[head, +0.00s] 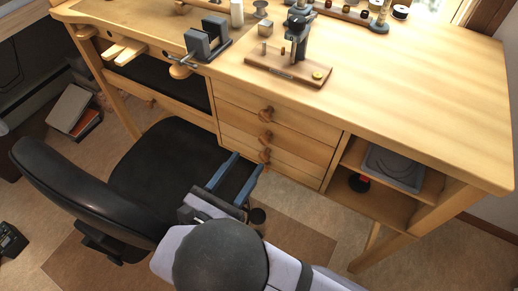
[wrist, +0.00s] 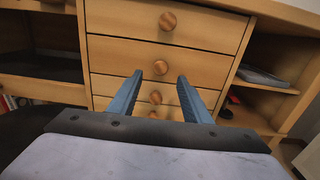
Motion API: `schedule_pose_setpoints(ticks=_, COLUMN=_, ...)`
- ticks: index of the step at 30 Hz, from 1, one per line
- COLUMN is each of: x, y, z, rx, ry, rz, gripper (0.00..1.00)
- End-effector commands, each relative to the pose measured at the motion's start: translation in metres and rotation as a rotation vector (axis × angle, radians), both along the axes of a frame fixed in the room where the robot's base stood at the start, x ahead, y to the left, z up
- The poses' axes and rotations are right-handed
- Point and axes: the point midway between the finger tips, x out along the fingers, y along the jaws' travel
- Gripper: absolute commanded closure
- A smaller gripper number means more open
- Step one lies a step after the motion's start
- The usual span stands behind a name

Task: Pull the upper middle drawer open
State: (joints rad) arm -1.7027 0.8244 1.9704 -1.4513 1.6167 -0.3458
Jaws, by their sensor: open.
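The wooden drawer stack has several drawers with round brown knobs, and all look shut. The upper middle drawer (wrist: 115,58) is second from the top in the wrist view; its knob (wrist: 160,67) appears between my fingertips there. In the head view this drawer (head: 240,124) and its knob (head: 265,136) sit under the bench top. My gripper (head: 248,161) is open and empty, its two blue fingers pointing at the drawer fronts. In the wrist view my gripper (wrist: 160,75) straddles the knob in the picture; I cannot tell the remaining gap.
A black office chair (head: 165,165) stands close left of my gripper. Open shelves (head: 385,195) with a grey tray (head: 395,167) lie right of the drawers. The bench top (head: 420,90) overhangs them and carries a vise (head: 207,40) and a small press (head: 298,30).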

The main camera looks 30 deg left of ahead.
Motion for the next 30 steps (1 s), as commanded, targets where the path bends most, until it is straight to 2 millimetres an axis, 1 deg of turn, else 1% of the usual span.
schedule_pose_setpoints(ticks=4, x=0.002, y=0.000, z=0.001, rx=0.001, ry=0.001, rz=-0.002, gripper=0.56)
schedule_pose_setpoints(ticks=8, x=0.011, y=-0.001, z=0.001, rx=0.001, ry=0.001, rz=-0.005, gripper=0.56)
schedule_pose_setpoints(ticks=18, x=0.055, y=-0.002, z=0.001, rx=0.001, ry=0.003, rz=-0.007, gripper=0.56)
schedule_pose_setpoints(ticks=21, x=0.064, y=-0.001, z=0.001, rx=0.002, ry=0.003, rz=-0.006, gripper=0.56)
schedule_pose_setpoints(ticks=25, x=0.072, y=-0.001, z=0.001, rx=0.002, ry=0.002, rz=-0.005, gripper=0.56)
schedule_pose_setpoints(ticks=30, x=0.074, y=-0.001, z=0.000, rx=0.002, ry=0.002, rz=-0.004, gripper=0.56)
